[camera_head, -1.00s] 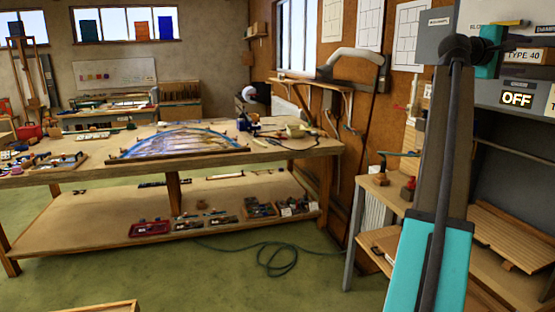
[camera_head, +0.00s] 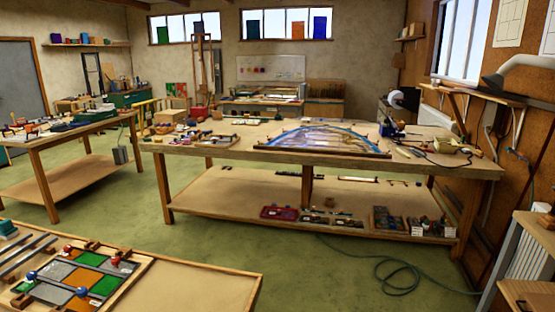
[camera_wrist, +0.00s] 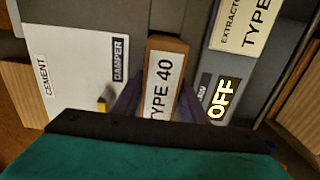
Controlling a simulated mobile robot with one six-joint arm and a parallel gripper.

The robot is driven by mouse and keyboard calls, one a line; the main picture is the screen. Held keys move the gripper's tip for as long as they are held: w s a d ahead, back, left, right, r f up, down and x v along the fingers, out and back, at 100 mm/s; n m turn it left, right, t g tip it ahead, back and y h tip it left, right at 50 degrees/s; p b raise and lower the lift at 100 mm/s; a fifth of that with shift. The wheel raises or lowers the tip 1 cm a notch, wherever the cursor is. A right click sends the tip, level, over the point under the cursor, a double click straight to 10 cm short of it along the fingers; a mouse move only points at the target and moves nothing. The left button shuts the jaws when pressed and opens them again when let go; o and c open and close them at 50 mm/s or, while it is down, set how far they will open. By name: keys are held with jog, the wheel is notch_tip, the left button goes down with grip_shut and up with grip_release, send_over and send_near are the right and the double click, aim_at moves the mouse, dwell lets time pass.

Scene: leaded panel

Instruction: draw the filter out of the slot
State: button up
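The filter (camera_wrist: 165,52) is a narrow brown-edged block with a white "TYPE 40" label, in the middle of the wrist view. It sits in a grey housing (camera_wrist: 178,14); how far it stands out of its slot I cannot tell. My gripper (camera_wrist: 161,88) has one dark finger at each long side of the filter, and the fingers appear closed against it. The teal gripper body hides the filter's lower end. Neither filter nor gripper shows in the head view now.
An "OFF" display (camera_wrist: 222,98) lies right of the filter, a white panel labelled "DAMPER" (camera_wrist: 84,75) left of it. A large workbench (camera_head: 225,150) with a leaded panel (camera_head: 320,141) stands across the room. A nearer bench (camera_head: 200,278) is at lower left. Green floor lies between; a hose (camera_head: 395,275) crosses it.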

grip_shut()
jog(key=shift+a, duration=0.1)
jog(key=p+v, duration=0.1)
jog(key=v, duration=0.7)
jog(key=shift+a, duration=0.2)
dwell(2.7)
jog(key=shift+w+a+r+p, duration=0.1)
jog(key=shift+w+a+p, duration=0.1)
jog(key=shift+a+p, duration=0.15)
jog(key=shift+v, duration=1.7)
